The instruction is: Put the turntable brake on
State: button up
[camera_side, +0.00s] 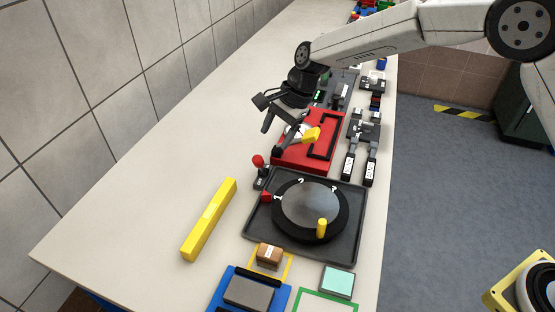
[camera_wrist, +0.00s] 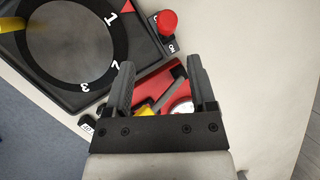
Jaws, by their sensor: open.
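The turntable (camera_side: 310,205) has a grey disc in a black ring with white numbers and a yellow peg (camera_side: 321,228). It sits in a dark tray; the wrist view shows its ring (camera_wrist: 92,78) at upper left. Beside the tray's far left corner stands a small lever with a red knob (camera_side: 258,161) on a dark base. In the wrist view the red knob (camera_wrist: 168,22) is at the top, with a label reading ON by its base. My gripper (camera_side: 270,138) is open and empty, above and beyond the lever, near the red panel's left edge. Its fingers (camera_wrist: 160,66) point towards the knob in the wrist view.
A red panel (camera_side: 290,154) with a black slot and a yellow handle (camera_side: 311,134) lies beyond the turntable, partly under my gripper. A yellow bar (camera_side: 209,220) lies at left. Grey clamp-like devices (camera_side: 361,145) stand at right. A brown box (camera_side: 269,256) is in front.

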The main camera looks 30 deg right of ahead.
aim_at(259, 156)
jog(key=shift+w+a, duration=0.3)
jog(key=shift+a, duration=0.4)
jog(key=shift+f, duration=0.1)
jog(key=shift+x, duration=3.85)
jog(key=shift+a, duration=0.1)
jog(key=shift+c, duration=0.2)
grip_shut()
